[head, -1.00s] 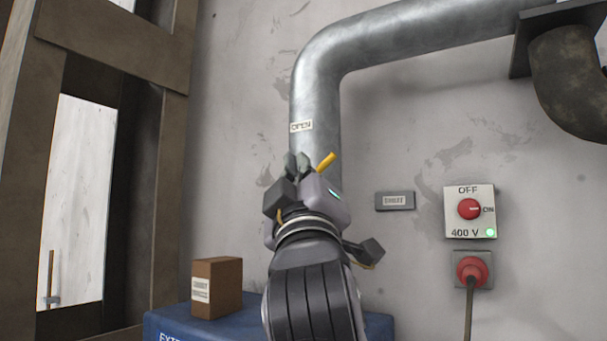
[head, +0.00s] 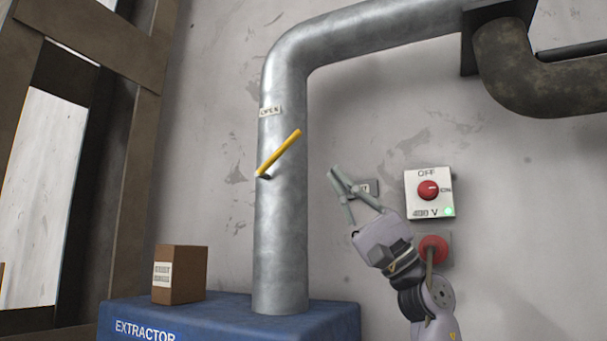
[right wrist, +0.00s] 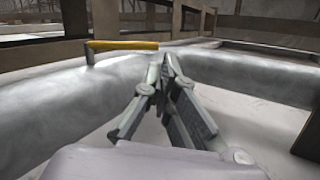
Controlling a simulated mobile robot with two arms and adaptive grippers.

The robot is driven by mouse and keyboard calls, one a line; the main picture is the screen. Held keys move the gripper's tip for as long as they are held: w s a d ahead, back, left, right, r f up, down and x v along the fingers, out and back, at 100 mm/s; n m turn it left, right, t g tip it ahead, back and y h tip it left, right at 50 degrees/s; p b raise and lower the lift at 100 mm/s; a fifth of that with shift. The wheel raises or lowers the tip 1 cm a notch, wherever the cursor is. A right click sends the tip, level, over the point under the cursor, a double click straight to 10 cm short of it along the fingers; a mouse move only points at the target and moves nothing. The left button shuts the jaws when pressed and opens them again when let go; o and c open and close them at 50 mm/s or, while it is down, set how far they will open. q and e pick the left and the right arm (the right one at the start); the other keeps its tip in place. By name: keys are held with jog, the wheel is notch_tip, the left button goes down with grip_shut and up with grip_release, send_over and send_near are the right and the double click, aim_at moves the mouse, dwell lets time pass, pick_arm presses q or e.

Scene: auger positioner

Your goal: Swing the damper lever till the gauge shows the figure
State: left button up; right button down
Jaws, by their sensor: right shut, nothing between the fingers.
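The damper lever (head: 280,152) is a yellow bar on the front of the grey vertical pipe (head: 281,230). It tilts, with its upper end to the right, and sits below a label (head: 270,112) that seems to read OPEN. My right gripper (head: 341,175) is to the right of the pipe, apart from the lever, shut and empty. In the right wrist view the gripper (right wrist: 168,58) has its fingertips together, and the yellow lever (right wrist: 122,45) shows to their left. No gauge that I can make out is in view. My left gripper is not in view.
A blue extractor box (head: 225,312) stands under the pipe with a small brown carton (head: 180,274) on it. A white 400 V switch box (head: 430,207) and a red plug (head: 433,248) are on the wall at right. A wooden frame (head: 150,130) stands at left.

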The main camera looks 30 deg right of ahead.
aim_at(292, 144)
jog(key=shift+n+h, duration=0.6)
jog(key=shift+n, duration=0.2)
jog(key=p+x, duration=0.1)
jog(key=x, duration=0.1)
jog(key=w+p+x, duration=0.1)
jog(key=p+x, duration=0.1)
jog(key=f+p+x, duration=0.1)
jog(key=x, duration=0.2)
jog(key=shift+w+a+p, duration=0.2)
jog(key=shift+w+p, duration=0.05)
jog(key=shift+p, duration=0.05)
jog(key=shift+w+a+r, duration=0.35)
jog(key=shift+a+r, duration=0.05)
jog(key=shift+r, duration=0.05)
jog(key=shift+p, duration=0.3)
jog(key=shift+w+a+r+g+h+p, duration=0.2)
jog(key=shift+r+g+h+p, duration=0.1)
jog(key=shift+r+p, duration=0.2)
jog(key=shift+s, duration=0.1)
jog(key=shift+r, duration=0.1)
